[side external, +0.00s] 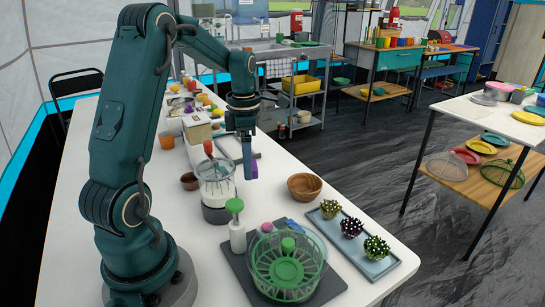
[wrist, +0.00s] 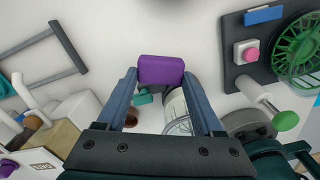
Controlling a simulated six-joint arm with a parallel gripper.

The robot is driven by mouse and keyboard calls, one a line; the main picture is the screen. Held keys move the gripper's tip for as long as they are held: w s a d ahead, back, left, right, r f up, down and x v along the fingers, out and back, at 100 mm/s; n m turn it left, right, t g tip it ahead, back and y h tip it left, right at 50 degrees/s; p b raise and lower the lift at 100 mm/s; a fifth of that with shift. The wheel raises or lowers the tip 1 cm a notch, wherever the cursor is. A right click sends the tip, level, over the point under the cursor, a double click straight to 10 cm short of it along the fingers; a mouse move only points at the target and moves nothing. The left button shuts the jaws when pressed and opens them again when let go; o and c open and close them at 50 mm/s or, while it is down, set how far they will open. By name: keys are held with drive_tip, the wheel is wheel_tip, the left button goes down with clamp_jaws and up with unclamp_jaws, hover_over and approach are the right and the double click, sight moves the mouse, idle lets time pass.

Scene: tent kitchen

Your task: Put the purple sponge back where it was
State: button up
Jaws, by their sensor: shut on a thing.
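The purple sponge (wrist: 161,70) is a small block pinched between the two fingertips of my gripper (wrist: 160,78) in the wrist view. The fingers press on its left and right ends. In the side external view my gripper (side external: 249,167) points down above the white table, behind and to the right of a clear blender jar (side external: 215,185). The sponge is small and hard to make out there. A dark tray (wrist: 237,84) shows at the right of the wrist view, with a pink-topped white block (wrist: 246,54) and a blue sponge-like piece (wrist: 263,15).
A green salad spinner (side external: 287,264) stands on the dark tray near the front. A wooden bowl (side external: 304,186) and a grey-blue tray (side external: 377,267) with several spiky balls stand to the right. Bare table shows around the bowl.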

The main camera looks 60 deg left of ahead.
sight(249, 196)
drive_tip(key=shift+f, duration=3.3)
drive_tip(key=shift+f, duration=0.15)
drive_tip(key=o, duration=1.3)
